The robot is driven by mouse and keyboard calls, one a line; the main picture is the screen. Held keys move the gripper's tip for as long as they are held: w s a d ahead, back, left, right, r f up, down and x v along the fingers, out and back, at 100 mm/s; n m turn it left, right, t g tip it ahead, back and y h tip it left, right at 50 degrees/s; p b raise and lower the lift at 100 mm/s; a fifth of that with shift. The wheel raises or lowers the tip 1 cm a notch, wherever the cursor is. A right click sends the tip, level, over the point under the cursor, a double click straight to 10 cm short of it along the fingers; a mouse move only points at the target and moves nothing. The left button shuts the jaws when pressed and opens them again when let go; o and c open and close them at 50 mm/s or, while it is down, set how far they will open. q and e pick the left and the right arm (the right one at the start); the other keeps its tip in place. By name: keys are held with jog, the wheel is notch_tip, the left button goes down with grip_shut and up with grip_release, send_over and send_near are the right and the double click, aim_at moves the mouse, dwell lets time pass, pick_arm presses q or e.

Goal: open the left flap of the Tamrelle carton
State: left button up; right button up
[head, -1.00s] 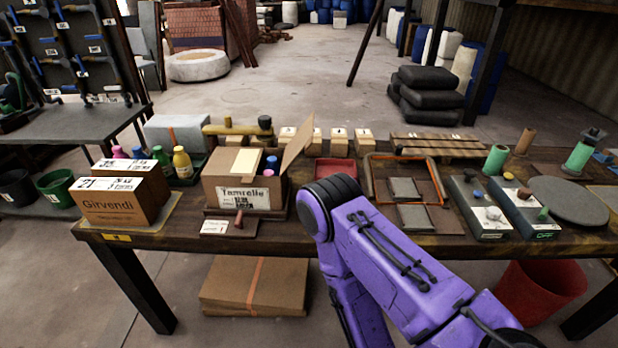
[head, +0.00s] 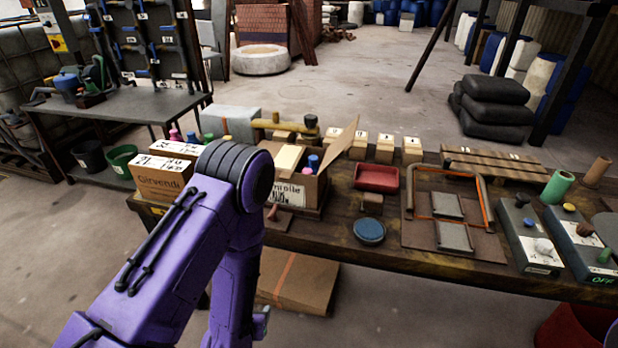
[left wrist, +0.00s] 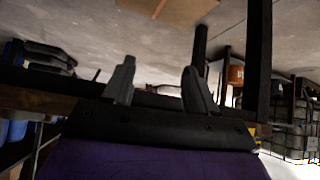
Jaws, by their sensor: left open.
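The Tamrelle carton (head: 312,196) stands on the bench, its label partly hidden behind my left arm. Its right flap (head: 338,150) stands up and leans outward. The left side of its top looks covered by the left flap, with a cream patch (head: 288,158) on it. Blue and pink tops show in the right half. My left gripper (head: 262,323) hangs low in front of the bench edge, below and apart from the carton. In the left wrist view its two fingers (left wrist: 160,70) are spread, with nothing between them. My right gripper is out of view.
The Girvendi carton (head: 158,182) stands left of the Tamrelle carton. A red tray (head: 376,178), a blue-topped round item (head: 369,231) and an orange-edged frame (head: 445,177) lie to the right. Flat cardboard (head: 300,283) lies under the bench.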

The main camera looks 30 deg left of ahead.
pick_arm(q)
jog(key=w+a+r+m+t, duration=0.1)
jog(key=w+r+t, duration=0.3)
jog(key=w+r, duration=0.45)
jog(key=m+t, duration=0.1)
jog(key=t, duration=0.4)
send_near(283, 178)
jog(key=shift+y, duration=0.4)
jog(key=p+x, duration=0.1)
jog(key=x, duration=0.2)
jog(key=p+x, duration=0.1)
jog(key=x, duration=0.2)
jog(key=p+x, duration=0.1)
jog(key=x, duration=0.2)
jog(key=shift+w+d+f, duration=0.1)
jog(key=shift+w+d, duration=0.1)
jog(key=shift+w, duration=0.25)
jog(key=shift+d, duration=0.1)
grip_shut()
